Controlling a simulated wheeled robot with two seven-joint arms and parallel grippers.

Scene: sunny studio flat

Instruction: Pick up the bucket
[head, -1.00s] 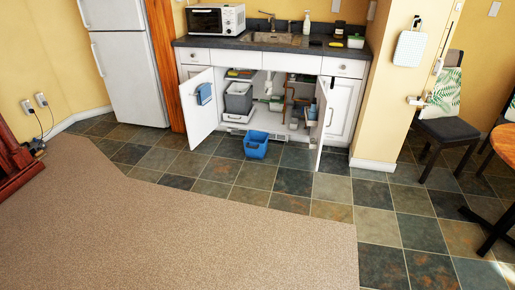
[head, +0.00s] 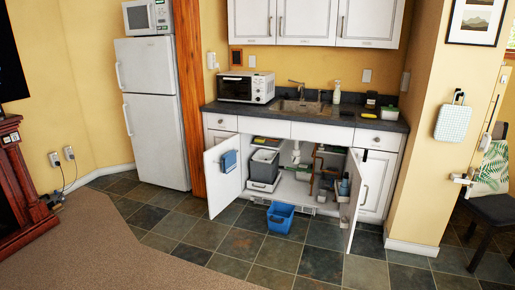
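A small blue bucket (head: 280,218) stands upright on the tiled floor in the head view, in front of the open sink cabinet. It looks empty, though its inside is only partly visible. A grey bin (head: 264,164) stands inside the cabinet behind it, on the left. Neither of my grippers shows in the head view.
The left cabinet door (head: 223,174) and right cabinet door (head: 351,200) stand open on either side of the bucket. A blue cloth (head: 229,161) hangs on the left door. Tiles (head: 240,243) and carpet (head: 130,265) in front are clear.

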